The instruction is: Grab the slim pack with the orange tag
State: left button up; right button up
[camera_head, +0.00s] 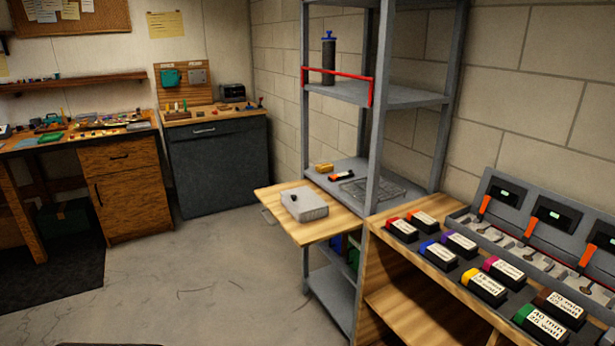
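Several dark packs with coloured ends and white labels stand in rows on the wooden bench at the lower right. One pack with an orange end (424,220) is in the back left corner of the group, beside a red-ended pack (402,230). A small slim black item with orange on it (341,177) lies on the grey shelf, near a yellow-orange block (325,168). It is too small to tell whether it is a pack with a tag. Neither of my grippers is in view.
A grey charger-like unit (501,189) with orange-handled parts stands behind the packs. A grey metal rack (372,130) rises left of the bench (390,264). A wooden board (273,208) holding a grey box (304,206) juts out from it. The concrete floor (220,270) is open.

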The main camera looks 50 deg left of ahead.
aim_at(337, 177)
jog(key=u, duration=1.4)
jog(key=i+j+u, duration=0.55)
jog(key=i+u, duration=0.15)
jog(key=i, duration=0.2)
jog(key=i+j+u, duration=0.1)
jog(key=i+u, duration=0.25)
jog(key=i, duration=0.15)
jog(key=i+j, duration=0.1)
jog(key=i, duration=0.55)
jog(key=i+z, duration=0.1)
jog(key=i, duration=0.6)
jog(key=i+j+z, duration=0.15)
jog(key=i+z, duration=0.35)
jog(key=i+j+z, duration=0.25)
jog(key=z, duration=0.25)
jog(key=i+j+z, duration=0.3)
jog(key=z, duration=0.2)
jog(key=i+j+z, duration=0.15)
jog(key=j+z, duration=0.35)
jog(key=j, duration=0.15)
jog(key=i+j+z, duration=0.1)
jog(key=j+z, duration=0.4)
